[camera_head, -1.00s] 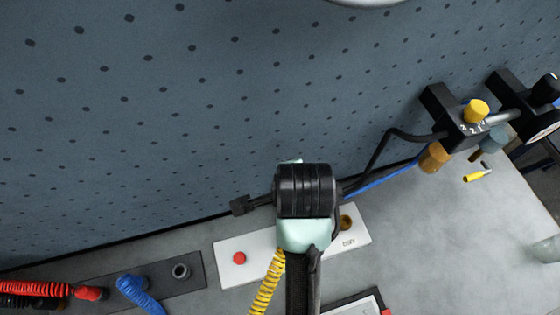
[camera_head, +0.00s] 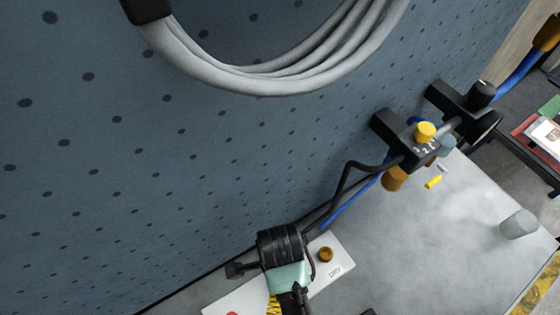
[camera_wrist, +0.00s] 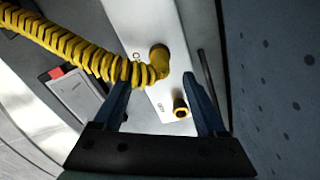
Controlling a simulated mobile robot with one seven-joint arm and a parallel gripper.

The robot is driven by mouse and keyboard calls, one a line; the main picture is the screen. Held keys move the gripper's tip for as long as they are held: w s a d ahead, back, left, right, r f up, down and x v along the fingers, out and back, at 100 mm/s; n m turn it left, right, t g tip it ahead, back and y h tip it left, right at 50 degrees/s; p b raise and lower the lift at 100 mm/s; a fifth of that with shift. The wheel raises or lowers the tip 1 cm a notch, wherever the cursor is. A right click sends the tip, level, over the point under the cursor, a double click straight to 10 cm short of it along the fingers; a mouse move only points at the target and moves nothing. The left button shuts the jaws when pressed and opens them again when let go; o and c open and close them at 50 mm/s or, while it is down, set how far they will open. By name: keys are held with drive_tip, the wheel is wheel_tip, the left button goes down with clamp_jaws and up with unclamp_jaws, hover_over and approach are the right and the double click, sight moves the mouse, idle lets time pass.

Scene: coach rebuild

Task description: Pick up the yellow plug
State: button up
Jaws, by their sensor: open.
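The yellow plug (camera_wrist: 158,60) sits on a white plate at the end of a yellow coiled hose (camera_wrist: 75,50) in the wrist view. The hose also shows in the head view (camera_head: 273,306), where my arm hides the plug. My gripper (camera_wrist: 155,82) is open, with its two blue fingers apart. In the picture the plug appears between and slightly beyond the fingertips. The left finger overlaps the hose; I cannot tell whether they touch.
A brass port (camera_head: 325,254) sits on the white plate (camera_head: 335,270) near the plug. A blue pegboard (camera_head: 120,190) rises behind the bench. A regulator with a yellow knob (camera_head: 425,131), a small yellow piece (camera_head: 433,182) and a translucent cup (camera_head: 518,223) lie right. The bench (camera_head: 430,250) is mostly clear.

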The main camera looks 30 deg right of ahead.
drive_tip(key=shift+f+p, duration=0.8)
drive_tip(key=shift+f, duration=1.7)
clamp_jaws()
